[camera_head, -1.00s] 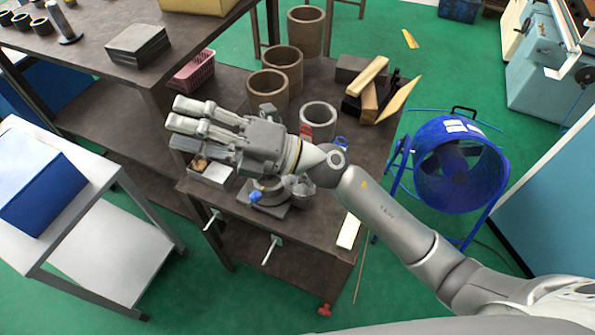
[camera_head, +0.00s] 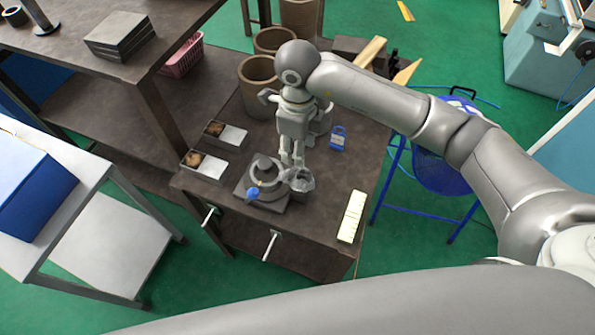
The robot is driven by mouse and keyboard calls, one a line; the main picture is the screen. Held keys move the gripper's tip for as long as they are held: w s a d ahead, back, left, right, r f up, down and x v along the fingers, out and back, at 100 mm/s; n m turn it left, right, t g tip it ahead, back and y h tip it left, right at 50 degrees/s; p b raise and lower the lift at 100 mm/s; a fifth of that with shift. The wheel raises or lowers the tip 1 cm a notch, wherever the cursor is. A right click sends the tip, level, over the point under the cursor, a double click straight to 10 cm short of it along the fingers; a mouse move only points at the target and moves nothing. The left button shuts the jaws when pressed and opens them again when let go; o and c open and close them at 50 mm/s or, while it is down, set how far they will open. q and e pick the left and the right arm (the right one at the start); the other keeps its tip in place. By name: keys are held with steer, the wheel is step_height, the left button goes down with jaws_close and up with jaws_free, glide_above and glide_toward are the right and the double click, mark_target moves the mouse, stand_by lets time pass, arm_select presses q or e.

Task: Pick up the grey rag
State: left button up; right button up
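The grey rag (camera_head: 302,181) is a small crumpled grey bundle on the dark workbench, beside the right side of the indexing chuck (camera_head: 264,178). My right gripper (camera_head: 291,166) points down just above the rag, at its upper left edge. Its fingers look close together, but whether they are shut or touch the rag is too small to tell. My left gripper is out of view.
The chuck has a blue knob (camera_head: 252,194). Two small trays (camera_head: 203,164) stand left of it. A blue padlock-shaped item (camera_head: 338,138) and a pale yellow-white strip (camera_head: 352,216) lie to the right. Brown cylinders (camera_head: 259,84) stand behind.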

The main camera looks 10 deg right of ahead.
mark_target(298, 170)
step_height(298, 170, down, 3)
steer(key=shift+s+f+p, duration=0.1)
steer(key=shift+f+p, duration=0.05)
steer(key=shift+p, duration=0.2)
steer(key=shift+s+f+p, duration=0.15)
steer(key=shift+f+p, duration=0.35)
steer(key=f, duration=0.1)
steer(key=f+p, duration=0.1)
steer(key=f, duration=0.1)
steer(key=shift+s+a+f+p, duration=0.15)
steer(key=shift+s+p, duration=0.1)
steer(key=shift+p, duration=0.15)
steer(key=shift+f, duration=0.6)
jaws_close()
